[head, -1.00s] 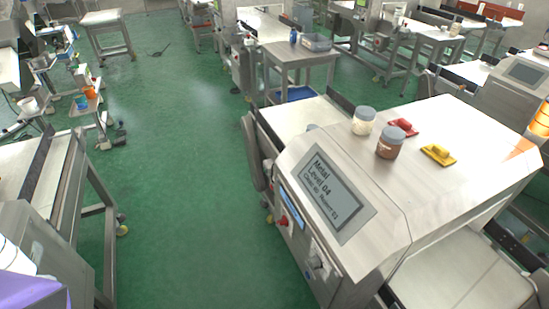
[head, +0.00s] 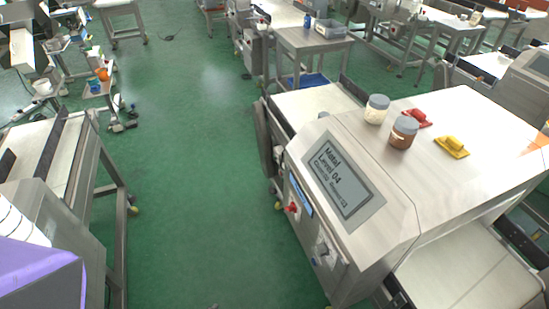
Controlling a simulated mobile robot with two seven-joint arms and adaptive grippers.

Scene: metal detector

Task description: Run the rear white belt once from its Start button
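I cannot tell which is the rear white belt. On the side panel below the screen are a red knob (head: 292,208), a dark switch (head: 322,250) and a small blue button (head: 314,262). Their labels are too small to read, so I cannot tell which is Start. Neither of my grippers is in view.
Two lidded jars, one pale (head: 376,110) and one brown (head: 403,133), stand on the detector beside a red block (head: 417,118) and a yellow block (head: 452,147). Another conveyor (head: 68,160) stands left, with a purple object (head: 40,272) in front. The green floor (head: 190,180) between is clear.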

